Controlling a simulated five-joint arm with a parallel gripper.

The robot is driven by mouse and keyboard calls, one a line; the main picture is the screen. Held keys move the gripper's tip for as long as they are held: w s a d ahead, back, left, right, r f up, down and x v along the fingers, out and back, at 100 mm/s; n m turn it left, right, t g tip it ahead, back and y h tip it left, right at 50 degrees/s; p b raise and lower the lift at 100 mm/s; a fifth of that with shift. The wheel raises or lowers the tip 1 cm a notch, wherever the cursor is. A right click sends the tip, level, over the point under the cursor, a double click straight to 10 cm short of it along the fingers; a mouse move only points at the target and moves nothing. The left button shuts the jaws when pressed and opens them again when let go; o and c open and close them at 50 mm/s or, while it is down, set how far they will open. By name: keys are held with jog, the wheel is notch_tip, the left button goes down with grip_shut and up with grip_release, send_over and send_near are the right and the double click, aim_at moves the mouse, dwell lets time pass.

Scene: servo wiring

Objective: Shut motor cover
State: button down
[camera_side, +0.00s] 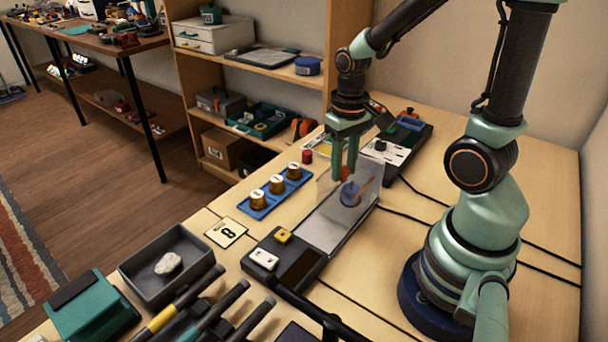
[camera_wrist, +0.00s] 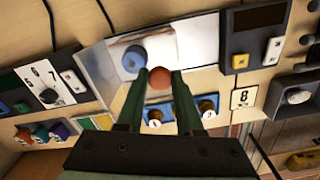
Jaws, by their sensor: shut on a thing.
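The motor cover (camera_side: 334,183) is a clear panel with an orange-red knob (camera_wrist: 160,79). In the side view it stands raised and tilted over a grey tray (camera_side: 318,236). My gripper (camera_side: 345,172) points down and its green fingers are shut on the knob; in the wrist view the fingertips (camera_wrist: 161,72) sit on either side of it. A blue round motor (camera_side: 351,194) shows through or beside the clear panel; in the wrist view it (camera_wrist: 134,59) lies just left of the knob. The cover's hinge edge is hard to make out.
A blue holder (camera_side: 258,214) with brass-coloured cylinders stands left of the tray. A dark box with yellow and white buttons (camera_side: 283,237) sits at its near end. A switch panel (camera_side: 384,152) is behind, and black cables run right. A number 8 card (camera_side: 226,232) lies at left.

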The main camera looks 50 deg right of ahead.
jog(key=shift+w+d+r, duration=0.1)
jog(key=shift+w+d, duration=0.05)
jog(key=shift+d, duration=2.05)
jog(key=c, duration=0.5)
grip_release()
jog(key=shift+c, duration=0.2)
notch_tip(320, 180, up, 12)
jog(key=shift+a, duration=0.1)
